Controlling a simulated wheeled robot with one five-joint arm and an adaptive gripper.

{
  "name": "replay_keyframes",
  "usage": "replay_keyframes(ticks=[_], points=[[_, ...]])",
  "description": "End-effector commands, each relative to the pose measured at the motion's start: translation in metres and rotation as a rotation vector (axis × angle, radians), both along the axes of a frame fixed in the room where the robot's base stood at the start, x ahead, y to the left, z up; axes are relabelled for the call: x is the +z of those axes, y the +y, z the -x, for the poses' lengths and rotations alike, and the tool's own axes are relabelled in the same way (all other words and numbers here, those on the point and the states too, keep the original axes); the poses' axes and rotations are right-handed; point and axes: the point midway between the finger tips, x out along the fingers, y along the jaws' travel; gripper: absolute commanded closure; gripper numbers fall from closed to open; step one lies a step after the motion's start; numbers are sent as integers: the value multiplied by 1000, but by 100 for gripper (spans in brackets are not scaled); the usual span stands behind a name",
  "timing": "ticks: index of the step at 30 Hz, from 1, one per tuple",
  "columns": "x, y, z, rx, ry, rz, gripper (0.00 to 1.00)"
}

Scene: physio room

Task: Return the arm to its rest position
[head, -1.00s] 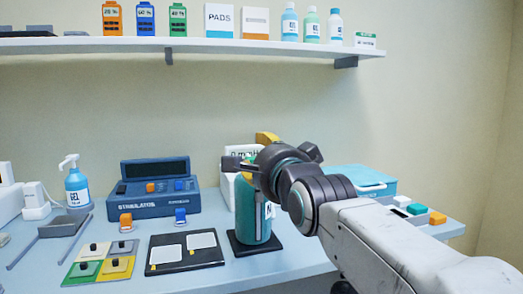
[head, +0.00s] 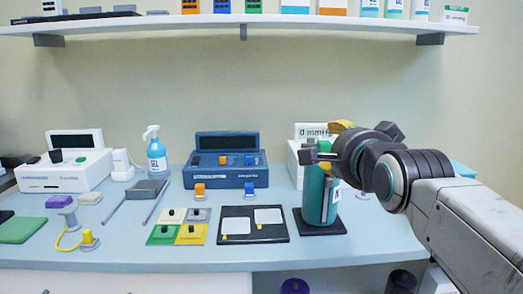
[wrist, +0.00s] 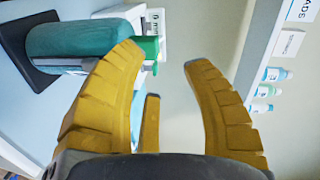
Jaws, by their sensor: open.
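My gripper (wrist: 163,62) is open, with nothing between its yellow fingers in the wrist view. In the head view, my gripper (head: 335,137) is at the upper right of the teal bottle (head: 314,195), and my arm comes in from the right. The bottle stands upright on a black square pad (head: 318,229). In the wrist view the bottle (wrist: 75,42) lies sideways in the picture. Its green cap (wrist: 149,47) is close to the left fingertip; I cannot tell whether they touch. My gripper partly hides the bottle's top in the head view.
A blue stimulator (head: 225,175), a gel pump bottle (head: 156,155) and a white device (head: 64,170) stand along the back. Coloured pads (head: 163,234) and a black board (head: 252,238) lie in front. A shelf (head: 130,28) crosses above.

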Motion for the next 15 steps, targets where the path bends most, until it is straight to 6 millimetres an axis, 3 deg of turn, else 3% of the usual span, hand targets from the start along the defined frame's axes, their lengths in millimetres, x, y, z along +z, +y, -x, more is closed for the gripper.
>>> replay_keyframes(ticks=[1,8,15], points=[[12,0,7,11,51,58,56],[-8,-1,46,113,297,351,56],[-25,-1,103,297,536,628,56]])
